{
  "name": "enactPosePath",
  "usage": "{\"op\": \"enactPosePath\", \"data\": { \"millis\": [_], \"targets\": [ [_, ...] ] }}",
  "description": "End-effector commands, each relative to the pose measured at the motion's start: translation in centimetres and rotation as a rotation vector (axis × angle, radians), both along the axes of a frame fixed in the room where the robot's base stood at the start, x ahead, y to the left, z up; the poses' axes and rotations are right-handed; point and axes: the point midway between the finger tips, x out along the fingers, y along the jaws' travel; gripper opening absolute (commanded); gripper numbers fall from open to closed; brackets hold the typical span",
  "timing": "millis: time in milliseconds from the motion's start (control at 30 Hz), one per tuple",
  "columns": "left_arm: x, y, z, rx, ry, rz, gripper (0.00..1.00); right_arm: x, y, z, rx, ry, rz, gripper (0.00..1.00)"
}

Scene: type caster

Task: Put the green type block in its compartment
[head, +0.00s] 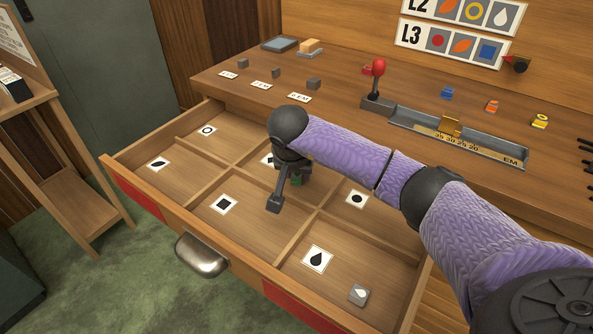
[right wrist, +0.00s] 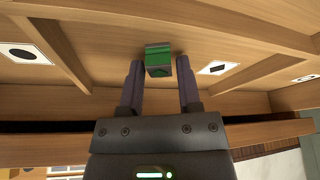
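The green type block (head: 297,181) is in the drawer's back middle compartment, mostly hidden behind my right gripper (head: 288,185) in the head view. In the right wrist view the green block (right wrist: 158,60) shows between and just beyond the fingertips of the right gripper (right wrist: 160,65), with a gap on both sides. The gripper is open, pointing down into the drawer. Whether the block rests flat on the floor is hard to tell. A card in that compartment (head: 266,158) is partly hidden by my arm. My left gripper is not in view.
The open drawer (head: 150,188) has wooden dividers and symbol cards. A grey drop block (head: 359,294) lies in its front right compartment. On the desk are a metal composing stick (head: 460,143), a red-knobbed lever (head: 378,80), and blue, orange and yellow blocks (head: 492,106).

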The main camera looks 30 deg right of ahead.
Motion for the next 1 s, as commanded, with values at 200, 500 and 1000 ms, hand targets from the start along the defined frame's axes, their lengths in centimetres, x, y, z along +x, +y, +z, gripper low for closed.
{"op": "enactPosePath", "data": {
  "millis": [200, 500, 1000],
  "targets": [
    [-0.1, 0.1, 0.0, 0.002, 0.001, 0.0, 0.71, 0.0, 0.0, 0.0, 0.0, 0.0, 0.0, 0.66],
    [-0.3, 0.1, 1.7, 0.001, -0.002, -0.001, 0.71, -0.5, 0.5, 3.0, -0.001, -0.006, 0.002, 0.66],
    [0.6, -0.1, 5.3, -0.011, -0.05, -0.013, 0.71, -3.3, 3.3, 11.5, 0.0, 0.0, 0.001, 0.66]
  ]
}}
